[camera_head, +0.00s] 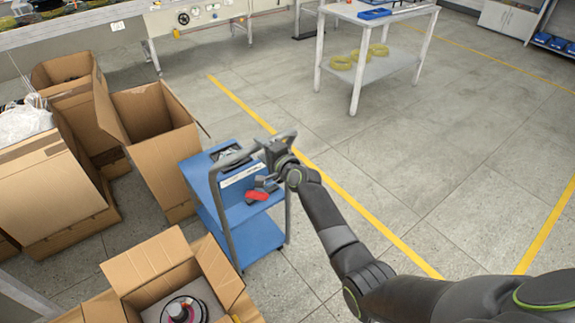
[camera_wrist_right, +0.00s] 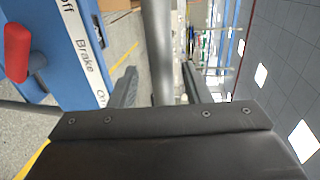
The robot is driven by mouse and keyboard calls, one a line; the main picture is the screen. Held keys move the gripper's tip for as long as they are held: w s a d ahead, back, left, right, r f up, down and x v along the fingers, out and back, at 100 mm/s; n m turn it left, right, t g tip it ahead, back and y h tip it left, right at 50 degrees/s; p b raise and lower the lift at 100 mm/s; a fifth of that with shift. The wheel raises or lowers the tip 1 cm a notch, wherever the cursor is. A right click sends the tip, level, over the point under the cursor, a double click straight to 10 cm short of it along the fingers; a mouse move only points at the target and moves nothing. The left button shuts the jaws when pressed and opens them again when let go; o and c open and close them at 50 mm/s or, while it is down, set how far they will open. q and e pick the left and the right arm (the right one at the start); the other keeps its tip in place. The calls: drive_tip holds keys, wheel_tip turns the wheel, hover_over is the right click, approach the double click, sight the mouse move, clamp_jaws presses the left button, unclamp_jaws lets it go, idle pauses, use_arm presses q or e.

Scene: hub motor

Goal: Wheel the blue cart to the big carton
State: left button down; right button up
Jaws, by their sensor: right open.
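The blue cart (camera_head: 259,233) stands on the floor left of centre, with two shelves and a grey tubular handle frame. My right gripper (camera_head: 270,148) is at the top of the cart's handle. In the right wrist view the open fingers (camera_wrist_right: 160,88) are on either side of the grey handle bar (camera_wrist_right: 159,40), not closed on it. A red brake lever (camera_wrist_right: 17,52) is on the cart beside a label reading "Off", "Brake" and a partly hidden word. Several open cartons stand at the left; a large one (camera_head: 57,196) holds white wrapping. My left gripper is out of view.
A tall open carton (camera_head: 163,152) stands close to the cart's left side. Another open carton (camera_head: 155,262) with a round part inside is in front. Yellow floor lines (camera_head: 366,214) cross clear floor at the right. A white table (camera_head: 384,68) stands at the back.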

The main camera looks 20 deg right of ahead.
drive_tip(key=v, duration=1.4)
drive_tip(key=shift+s+p, duration=0.35)
drive_tip(key=shift+p, duration=0.05)
drive_tip(key=shift+d+r, duration=0.1)
drive_tip(key=s+d+f+n+g+h, duration=0.25)
drive_tip(key=s+f, duration=0.35)
drive_tip(key=f, duration=0.6)
drive_tip(key=s+d+f+n+g+h, duration=0.1)
drive_tip(key=s+d+f+g, duration=0.15)
drive_tip(key=s+f, duration=0.6)
drive_tip(key=s+d+f+n+g+h, duration=0.1)
drive_tip(key=s+d+f+n+g, duration=0.2)
drive_tip(key=f, duration=1.1)
drive_tip(key=s+d+f+n+g, duration=0.1)
drive_tip(key=s+f, duration=0.4)
drive_tip(key=s, duration=0.6)
drive_tip(key=s+d+f+n+g+h, duration=0.1)
drive_tip(key=s+d+f+n+g, duration=0.1)
drive_tip(key=s, duration=0.9)
drive_tip(key=s+d+f+n+g+h, duration=0.1)
drive_tip(key=s+f+n+g, duration=0.1)
drive_tip(key=s+f+n, duration=0.2)
drive_tip(key=s+f, duration=0.3)
drive_tip(key=s, duration=0.4)
drive_tip(key=shift+s+d+f+g, duration=0.25)
drive_tip(key=shift+d+f+g, duration=0.05)
drive_tip(key=shift+d, duration=0.05)
